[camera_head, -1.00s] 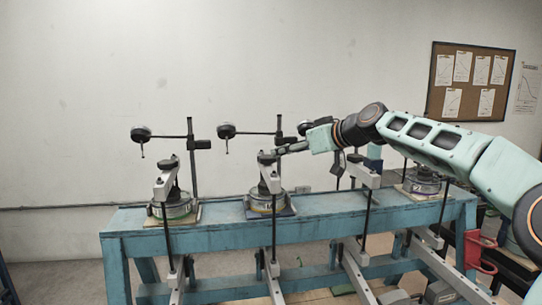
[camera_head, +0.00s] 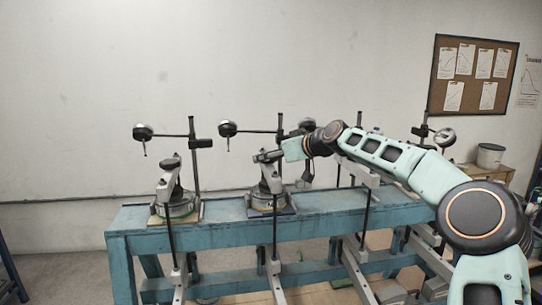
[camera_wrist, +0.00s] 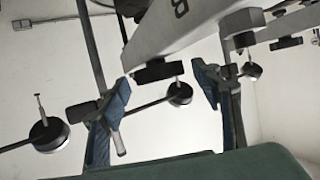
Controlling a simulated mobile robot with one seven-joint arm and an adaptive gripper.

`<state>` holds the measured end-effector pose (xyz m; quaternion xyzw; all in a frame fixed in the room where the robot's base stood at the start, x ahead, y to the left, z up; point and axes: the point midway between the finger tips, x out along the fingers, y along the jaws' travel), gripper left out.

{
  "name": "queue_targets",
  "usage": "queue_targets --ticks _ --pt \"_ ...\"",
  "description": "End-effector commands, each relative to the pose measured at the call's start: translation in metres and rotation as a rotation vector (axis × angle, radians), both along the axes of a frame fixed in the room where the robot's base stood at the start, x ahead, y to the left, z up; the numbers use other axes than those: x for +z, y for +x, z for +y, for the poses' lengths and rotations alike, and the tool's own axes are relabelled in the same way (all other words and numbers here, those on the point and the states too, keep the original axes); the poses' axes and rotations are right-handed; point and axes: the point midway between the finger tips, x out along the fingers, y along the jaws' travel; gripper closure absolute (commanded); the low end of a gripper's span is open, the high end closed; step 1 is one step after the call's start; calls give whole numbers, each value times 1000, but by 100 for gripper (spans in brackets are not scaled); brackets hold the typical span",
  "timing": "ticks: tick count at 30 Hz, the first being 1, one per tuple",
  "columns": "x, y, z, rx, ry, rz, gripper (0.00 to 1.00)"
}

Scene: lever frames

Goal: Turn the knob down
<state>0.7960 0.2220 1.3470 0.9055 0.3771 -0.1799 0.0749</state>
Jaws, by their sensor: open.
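A row of grey lever arms stands on the blue bench (camera_head: 225,236). My gripper (camera_head: 268,157) is at the upper end of the second lever from the left (camera_head: 270,180) in the head view. In the wrist view a black knob (camera_wrist: 158,71) sits on a grey lever beam (camera_wrist: 180,28). The open fingers of my gripper (camera_wrist: 162,82) are on either side of the knob, with visible gaps. Whether the knob lies fully between them in depth I cannot tell.
Dial gauges on stands rise behind the levers, one at the left (camera_head: 142,132) and one beside it (camera_head: 227,129). Another lever (camera_head: 168,183) stands left of my gripper. More levers are partly hidden behind my arm. A grey bucket (camera_head: 490,156) is at the right.

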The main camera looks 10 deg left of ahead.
Motion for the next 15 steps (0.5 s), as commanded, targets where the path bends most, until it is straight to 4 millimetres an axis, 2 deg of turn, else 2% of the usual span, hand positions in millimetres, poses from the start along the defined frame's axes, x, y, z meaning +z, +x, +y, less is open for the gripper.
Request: queue_targets --ticks 2,12,15 --pt "0 0 0 0 0 0 45" --pt "0 0 0 0 0 0 82" --pt "0 0 0 -1 0 0 83"
